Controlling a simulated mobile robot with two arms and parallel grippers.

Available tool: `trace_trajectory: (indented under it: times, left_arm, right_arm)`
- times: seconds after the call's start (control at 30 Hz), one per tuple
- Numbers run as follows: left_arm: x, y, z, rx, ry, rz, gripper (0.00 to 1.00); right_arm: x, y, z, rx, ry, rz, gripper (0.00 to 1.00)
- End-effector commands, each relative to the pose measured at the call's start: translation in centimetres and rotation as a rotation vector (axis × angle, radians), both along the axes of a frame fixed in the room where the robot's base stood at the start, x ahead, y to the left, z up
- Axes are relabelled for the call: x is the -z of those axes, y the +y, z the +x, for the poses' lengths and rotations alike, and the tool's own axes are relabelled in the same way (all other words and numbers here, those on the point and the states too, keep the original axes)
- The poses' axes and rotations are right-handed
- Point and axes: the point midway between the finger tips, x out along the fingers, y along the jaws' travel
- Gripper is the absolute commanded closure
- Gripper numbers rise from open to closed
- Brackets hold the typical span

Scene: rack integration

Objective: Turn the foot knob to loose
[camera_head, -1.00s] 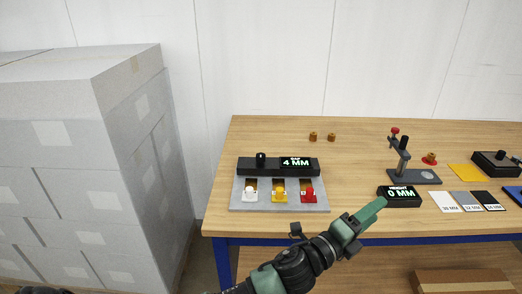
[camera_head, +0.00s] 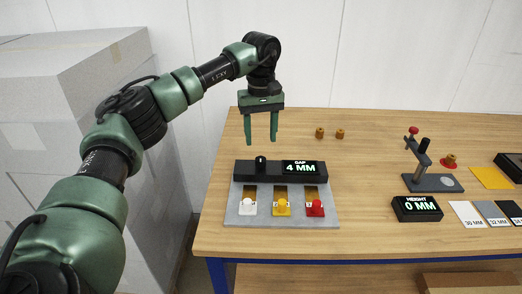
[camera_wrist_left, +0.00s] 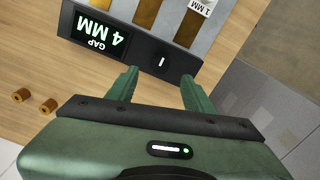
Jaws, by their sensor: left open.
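A black knob (camera_head: 261,163) stands on the left of a dark bar-shaped unit (camera_head: 280,180) whose display reads GAP 4 MM. In the left wrist view the knob's top (camera_wrist_left: 162,62) shows a white line mark and lies just beyond the gap between my fingers. My left gripper (camera_head: 260,141) points down, open and empty, above and behind the unit, apart from the knob. It also shows in the left wrist view (camera_wrist_left: 160,82). I see no label naming a foot knob. My right gripper is not in view.
White, yellow and red knobs sit on a grey plate (camera_head: 235,215) in front of the unit. Two brown pieces (camera_head: 330,133) lie behind it to the right. A lever stand (camera_head: 433,183) and a display reading HEIGHT 0 MM (camera_head: 416,208) stand farther right. Grey boxes (camera_head: 70,60) are at left.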

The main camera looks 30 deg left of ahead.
Motion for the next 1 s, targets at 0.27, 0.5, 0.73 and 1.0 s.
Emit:
trace_trajectory:
  times: [0.27,0.5,0.73,1.0]
  left_arm:
    - [4.1,0.1,-0.2,0.000,0.007,0.003,0.48]
    - [6.9,0.1,-0.1,0.000,0.006,0.001,0.48]
    - [7.5,0.0,-0.1,0.000,0.002,0.001,0.48]
    - [7.5,0.0,-0.1,0.000,0.003,0.000,0.93]
  right_arm:
    - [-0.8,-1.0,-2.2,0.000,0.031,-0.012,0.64]
    - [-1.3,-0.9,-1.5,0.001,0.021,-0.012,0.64]
    - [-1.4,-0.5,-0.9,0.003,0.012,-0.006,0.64]
    - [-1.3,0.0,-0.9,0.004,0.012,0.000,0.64]
